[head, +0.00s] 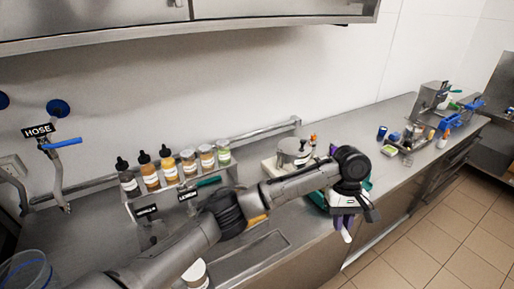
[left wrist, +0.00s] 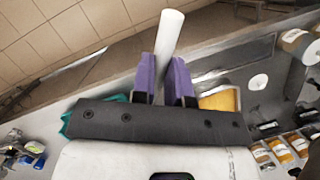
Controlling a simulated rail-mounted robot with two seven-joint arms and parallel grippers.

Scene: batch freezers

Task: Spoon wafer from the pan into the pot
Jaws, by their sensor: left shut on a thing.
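My left gripper (head: 345,226) hangs past the counter's front edge in the head view, its purple fingers pointing down. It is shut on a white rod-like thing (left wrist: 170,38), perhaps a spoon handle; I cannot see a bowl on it. A metal pot (head: 293,150) stands at the back of the counter, behind the arm. A pan with yellow-brown contents (left wrist: 220,100) shows in the left wrist view, right of the fingers. In the head view my arm mostly hides it. I cannot make out the wafer clearly. My right gripper is not in view.
Several bottles and jars (head: 170,167) stand in a rack by the wall at left. A teal thing (head: 317,199) lies partly behind my wrist. Blue-handled tools and small containers (head: 445,123) sit on the far right counter. The floor (head: 445,215) in front is clear.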

